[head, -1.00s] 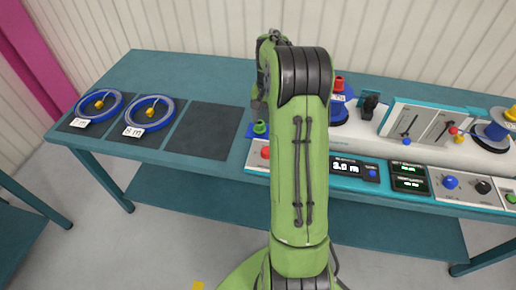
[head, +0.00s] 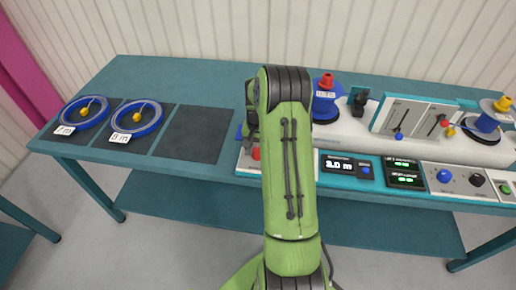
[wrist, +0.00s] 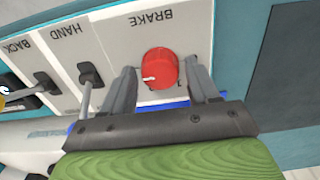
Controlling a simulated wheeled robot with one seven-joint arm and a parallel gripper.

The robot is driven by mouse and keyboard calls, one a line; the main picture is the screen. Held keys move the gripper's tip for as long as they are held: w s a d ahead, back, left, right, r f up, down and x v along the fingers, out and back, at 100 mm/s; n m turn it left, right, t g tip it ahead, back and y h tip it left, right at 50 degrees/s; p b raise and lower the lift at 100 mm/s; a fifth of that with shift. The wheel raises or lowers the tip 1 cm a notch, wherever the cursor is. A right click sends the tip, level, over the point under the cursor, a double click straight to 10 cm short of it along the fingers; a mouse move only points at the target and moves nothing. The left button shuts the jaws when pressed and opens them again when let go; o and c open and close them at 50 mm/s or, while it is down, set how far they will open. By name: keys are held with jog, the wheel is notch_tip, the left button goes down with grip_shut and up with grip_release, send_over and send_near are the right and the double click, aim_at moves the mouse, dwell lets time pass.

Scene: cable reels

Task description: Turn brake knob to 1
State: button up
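The red brake knob (wrist: 161,67) sits on a light panel under the upside-down word BRAKE in the wrist view. A white mark shows on its left side. Small marks near its lower edge are partly hidden and I cannot read them. My gripper (wrist: 162,82) is open, its two grey fingers on either side of the knob. Gaps show between fingers and knob. In the head view a red knob (head: 256,153), which looks like the same one, shows at the left edge of my green arm, which hides the gripper fingers.
Hand and back levers (wrist: 90,76) stand beside the brake knob. A dark pad (head: 193,135) lies left of the panel. Two blue rings (head: 136,120) with tags lie further left. A display (head: 345,166), lever panel (head: 414,118) and blue reel (head: 324,98) are to the right.

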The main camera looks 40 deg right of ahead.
jog(key=c, duration=0.8)
jog(key=shift+c, duration=0.2)
jog(key=shift+n, duration=0.4)
jog(key=n, duration=0.3)
jog(key=shift+n, duration=0.4)
jog(key=n, duration=1.2)
jog(key=shift+n, duration=0.4)
jog(key=n+b, duration=0.1)
jog(key=n, duration=0.5)
jog(key=shift+n, duration=0.3)
